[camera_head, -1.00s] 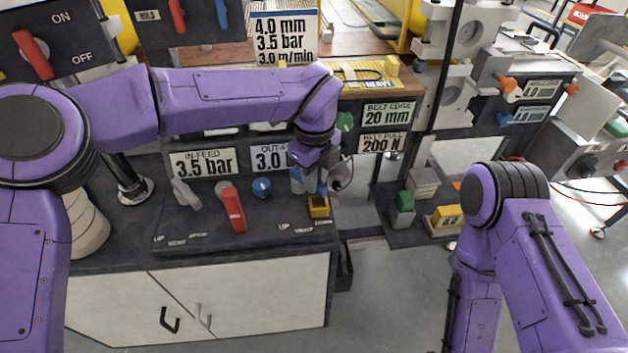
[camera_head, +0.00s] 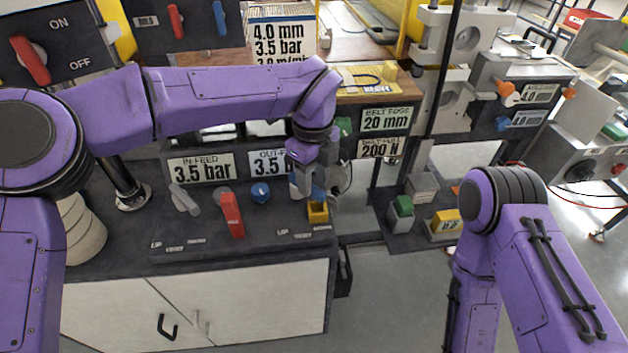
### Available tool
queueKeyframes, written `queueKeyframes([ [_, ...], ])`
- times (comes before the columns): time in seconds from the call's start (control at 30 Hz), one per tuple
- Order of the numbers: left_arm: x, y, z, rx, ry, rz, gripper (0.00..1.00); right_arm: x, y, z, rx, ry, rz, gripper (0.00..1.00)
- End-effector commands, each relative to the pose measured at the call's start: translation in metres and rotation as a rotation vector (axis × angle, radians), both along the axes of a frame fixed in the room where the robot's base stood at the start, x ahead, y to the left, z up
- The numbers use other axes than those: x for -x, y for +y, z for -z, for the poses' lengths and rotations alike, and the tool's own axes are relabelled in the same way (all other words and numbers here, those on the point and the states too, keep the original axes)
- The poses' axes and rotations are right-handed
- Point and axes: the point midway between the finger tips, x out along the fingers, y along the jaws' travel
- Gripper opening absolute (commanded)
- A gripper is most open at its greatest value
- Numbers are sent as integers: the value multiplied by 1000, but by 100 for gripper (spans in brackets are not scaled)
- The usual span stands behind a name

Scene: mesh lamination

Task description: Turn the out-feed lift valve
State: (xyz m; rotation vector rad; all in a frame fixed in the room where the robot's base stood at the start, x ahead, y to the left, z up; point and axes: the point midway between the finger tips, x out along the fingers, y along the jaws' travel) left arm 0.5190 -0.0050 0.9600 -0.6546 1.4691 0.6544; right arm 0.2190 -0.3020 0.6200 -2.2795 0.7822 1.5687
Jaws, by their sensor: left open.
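The console has an out-feed display (camera_head: 270,163) that reads 3.5, its right part hidden by my left wrist. Below it are a blue round knob (camera_head: 260,192) and a yellow block-like handle (camera_head: 318,212); the handle seems to belong to the out-feed lift valve. Small lift and vent labels (camera_head: 296,233) lie in front of it. My left gripper (camera_head: 312,188) points down right at the yellow handle, with its fingers open. The valve's pivot is hidden by the gripper, and I cannot tell whether the fingers touch the handle. My right gripper is out of view.
The in-feed display (camera_head: 202,169) reads 3.5 bar. A grey lever (camera_head: 185,200) and a red lever (camera_head: 232,214) stand left of the blue knob. Weight-like blocks (camera_head: 443,223) sit on a low shelf to the right. Open floor lies in front of the console's right end.

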Motion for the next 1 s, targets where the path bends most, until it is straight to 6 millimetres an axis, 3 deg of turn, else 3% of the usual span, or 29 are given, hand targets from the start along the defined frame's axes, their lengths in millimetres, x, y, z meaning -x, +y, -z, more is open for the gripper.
queueKeyframes([
  [0.2,-1,0,-53,0,-5,-3,45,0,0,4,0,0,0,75],
  [0.4,-1,1,-85,1,-4,-3,45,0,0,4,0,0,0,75],
  [1.0,-1,2,-90,1,-1,-4,45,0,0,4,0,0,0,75],
])
